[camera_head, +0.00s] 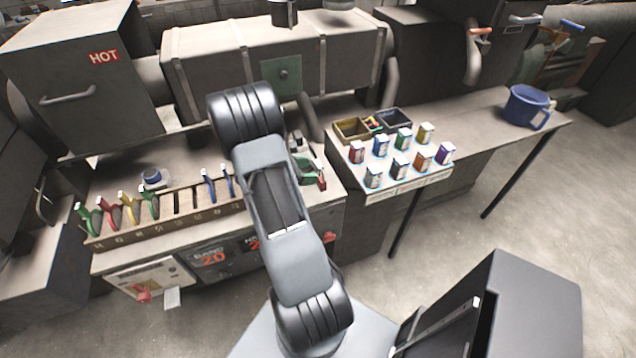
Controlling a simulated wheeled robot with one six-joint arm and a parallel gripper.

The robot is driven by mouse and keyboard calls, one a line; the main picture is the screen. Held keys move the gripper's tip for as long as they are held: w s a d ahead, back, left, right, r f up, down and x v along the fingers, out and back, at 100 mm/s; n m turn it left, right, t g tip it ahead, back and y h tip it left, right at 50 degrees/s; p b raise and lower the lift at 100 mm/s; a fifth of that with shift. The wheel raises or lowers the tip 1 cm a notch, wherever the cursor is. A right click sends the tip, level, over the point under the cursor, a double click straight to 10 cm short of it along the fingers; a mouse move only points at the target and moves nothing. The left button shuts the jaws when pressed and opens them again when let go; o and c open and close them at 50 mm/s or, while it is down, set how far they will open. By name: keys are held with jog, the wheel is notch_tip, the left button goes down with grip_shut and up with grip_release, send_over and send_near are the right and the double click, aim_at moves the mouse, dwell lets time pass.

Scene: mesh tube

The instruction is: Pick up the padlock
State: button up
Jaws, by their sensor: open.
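I cannot make out the padlock for certain in the head view. A small grey item (296,141) and a green and red item (321,180) lie on the left bench just right of my arm, partly hidden by it and too small to name. A green plate (283,75) with a small dark detail is on the front of the long grey box. My arm rises through the middle of the view and bends at a black joint. My gripper is not visible; the arm hides what lies behind it.
A slotted rack (180,212) with several coloured handles stands on the left bench. The right table holds several small coloured boxes (402,163), an open divided tray (352,130) and a blue mug (526,106). Dark machines stand behind. Open floor lies at right.

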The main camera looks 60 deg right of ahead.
aim_at(321, 169)
jog(key=shift+r+p+x, duration=0.1)
jog(key=shift+p+x, duration=0.35)
jog(key=shift+x, duration=1.35)
jog(key=shift+r+p+x, duration=0.15)
jog(key=shift+p+x, duration=0.3)
jog(key=shift+x, duration=1.3)
jog(key=shift+s, duration=0.1)
jog(key=shift+c, duration=0.3)
jog(key=c, duration=1)
jog(key=shift+r, duration=0.1)
